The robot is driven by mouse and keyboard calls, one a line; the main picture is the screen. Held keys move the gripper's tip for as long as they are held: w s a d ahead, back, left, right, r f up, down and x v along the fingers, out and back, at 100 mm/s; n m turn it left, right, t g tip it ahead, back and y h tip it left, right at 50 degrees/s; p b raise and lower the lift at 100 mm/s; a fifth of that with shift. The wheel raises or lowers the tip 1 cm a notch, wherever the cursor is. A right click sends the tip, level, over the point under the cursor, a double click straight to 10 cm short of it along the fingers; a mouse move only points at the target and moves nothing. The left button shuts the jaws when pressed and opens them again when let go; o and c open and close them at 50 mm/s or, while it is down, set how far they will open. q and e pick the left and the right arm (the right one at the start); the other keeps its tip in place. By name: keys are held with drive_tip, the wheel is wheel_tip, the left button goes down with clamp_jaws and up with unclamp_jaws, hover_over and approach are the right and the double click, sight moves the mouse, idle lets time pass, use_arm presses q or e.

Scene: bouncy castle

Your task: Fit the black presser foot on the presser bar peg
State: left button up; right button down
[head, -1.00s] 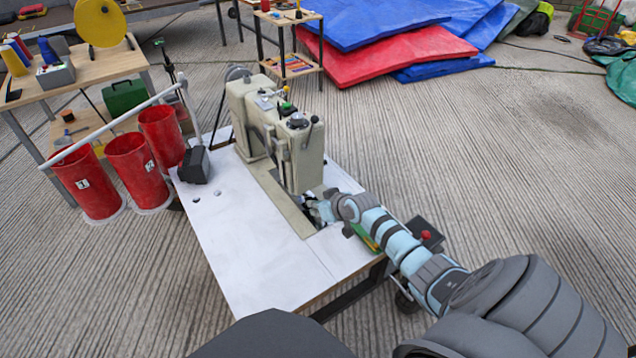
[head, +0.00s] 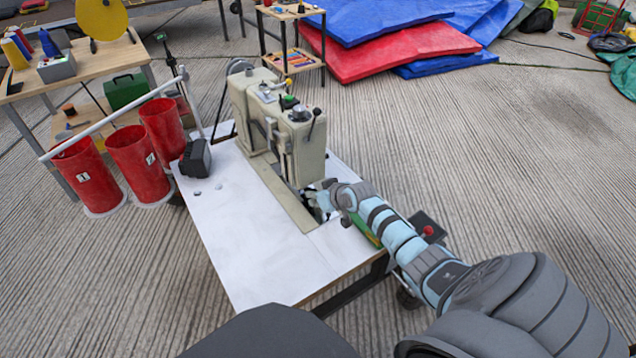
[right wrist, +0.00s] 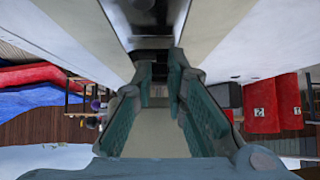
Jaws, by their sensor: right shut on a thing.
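The cream sewing machine (head: 285,135) stands on a white table. My right gripper (head: 322,203) is low at the needle end of the machine, close to its bed. In the right wrist view my right gripper (right wrist: 160,82) is shut on a small dark piece (right wrist: 159,73), which looks like the black presser foot, mostly hidden between the fingertips. A dark gap under the machine head (right wrist: 151,45) lies just beyond the fingertips. I cannot make out the presser bar peg, nor whether the foot touches it. My left gripper is not in view.
A red-buttoned box (head: 428,229) sits beside my right forearm. Blue and red mats (head: 395,55) lie behind.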

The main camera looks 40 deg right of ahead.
idle(0.4)
drive_tip(key=shift+w, duration=0.55)
idle(0.5)
drive_tip(key=c, duration=1.5)
unclamp_jaws()
drive_tip(key=shift+c, duration=0.2)
drive_tip(key=shift+s+d, duration=0.1)
drive_tip(key=v, duration=1.1)
drive_tip(key=shift+s+r, duration=0.25)
drive_tip(key=shift+r, duration=0.1)
